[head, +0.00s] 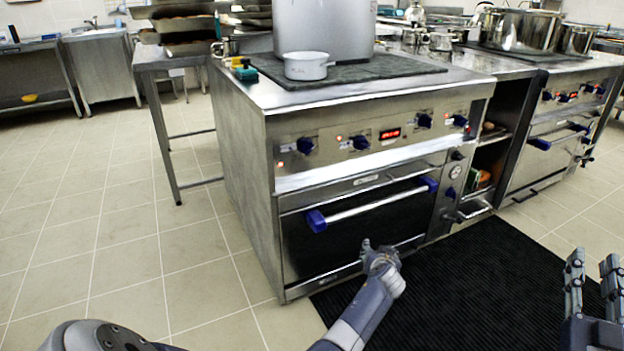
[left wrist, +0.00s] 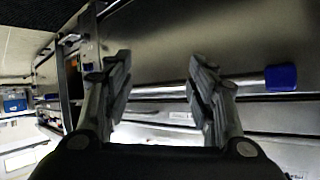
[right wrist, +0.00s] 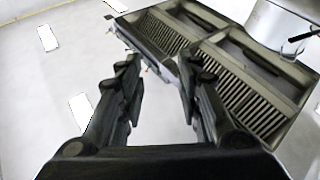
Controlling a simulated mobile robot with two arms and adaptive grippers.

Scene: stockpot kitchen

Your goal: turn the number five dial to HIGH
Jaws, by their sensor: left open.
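The near steel stove has a front panel with several blue dials, among them the leftmost dial (head: 305,145), a second dial (head: 361,142), a third (head: 425,121) and a rightmost one (head: 460,120). No dial numbers or HIGH marks are legible, so I cannot tell which is number five. My left gripper (head: 380,258) is open and empty, below the panel in front of the oven door (head: 350,232). In the left wrist view its fingers (left wrist: 160,85) are apart. My right gripper (head: 592,278) is open and empty at the lower right, away from the stove; its fingers also show apart in the right wrist view (right wrist: 160,90).
A blue-ended oven handle (head: 375,205) sticks out below the panel. A large pot (head: 322,30) and a small white pot (head: 306,66) stand on the stove. A second stove (head: 560,125) with more dials is at the right. A black mat (head: 470,285) covers the floor in front.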

